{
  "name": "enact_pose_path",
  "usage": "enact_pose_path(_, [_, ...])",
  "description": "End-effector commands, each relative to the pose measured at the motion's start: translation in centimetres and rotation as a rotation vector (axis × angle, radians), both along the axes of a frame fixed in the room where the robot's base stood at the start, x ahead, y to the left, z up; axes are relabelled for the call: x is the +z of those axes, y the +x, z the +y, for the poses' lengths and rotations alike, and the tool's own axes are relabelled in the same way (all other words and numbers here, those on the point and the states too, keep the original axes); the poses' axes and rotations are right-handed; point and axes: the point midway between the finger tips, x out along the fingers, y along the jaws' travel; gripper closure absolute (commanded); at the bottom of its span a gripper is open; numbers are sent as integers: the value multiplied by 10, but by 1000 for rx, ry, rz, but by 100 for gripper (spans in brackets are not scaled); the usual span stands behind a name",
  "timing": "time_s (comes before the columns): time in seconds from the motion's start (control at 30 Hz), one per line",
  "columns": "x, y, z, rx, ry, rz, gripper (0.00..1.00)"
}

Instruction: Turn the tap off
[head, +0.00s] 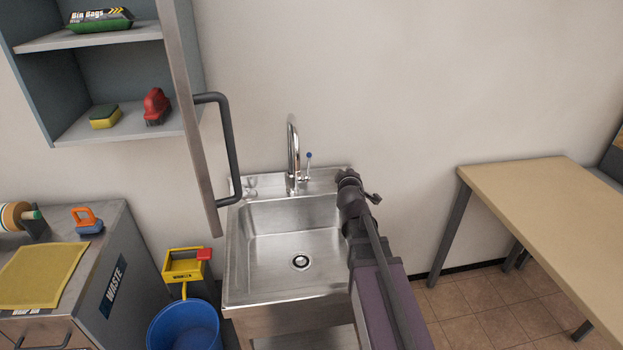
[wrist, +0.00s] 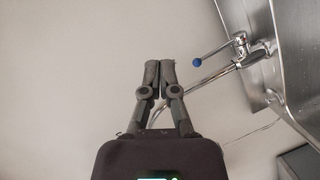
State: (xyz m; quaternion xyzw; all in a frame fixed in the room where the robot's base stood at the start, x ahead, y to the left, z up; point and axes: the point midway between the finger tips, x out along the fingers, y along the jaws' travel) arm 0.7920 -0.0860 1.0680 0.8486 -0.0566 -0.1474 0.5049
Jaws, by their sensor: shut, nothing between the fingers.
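The chrome tap (head: 293,150) stands at the back of the steel sink (head: 265,285), with a tall curved spout. Its side lever (head: 308,165) points up and ends in a blue knob. In the wrist view the tap (wrist: 215,73) is at upper right, with the blue knob (wrist: 196,62) just right of my fingertips. My gripper (wrist: 160,64) is shut and empty, apart from the lever in that view. In the head view my gripper (head: 374,198) is right of the tap, over the sink's right back corner. I cannot tell whether water runs.
An open cabinet door with a dark handle (head: 230,140) hangs left of the tap. A blue bucket (head: 185,328) and yellow wringer (head: 183,266) stand left of the sink. A table (head: 550,190) is at right. The wall behind the tap is bare.

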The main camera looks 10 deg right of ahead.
Motion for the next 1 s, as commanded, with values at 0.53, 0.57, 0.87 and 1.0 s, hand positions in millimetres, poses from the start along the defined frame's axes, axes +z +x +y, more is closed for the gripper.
enact_pose_path(0.53, [-62,30,28,239,-293,-196,100])
enact_pose_path(0.57, [-66,31,30,253,-309,-206,100])
enact_pose_path(0.87, [-98,38,50,385,-457,-295,100])
enact_pose_path(1.0, [-106,38,57,426,-500,-319,100])
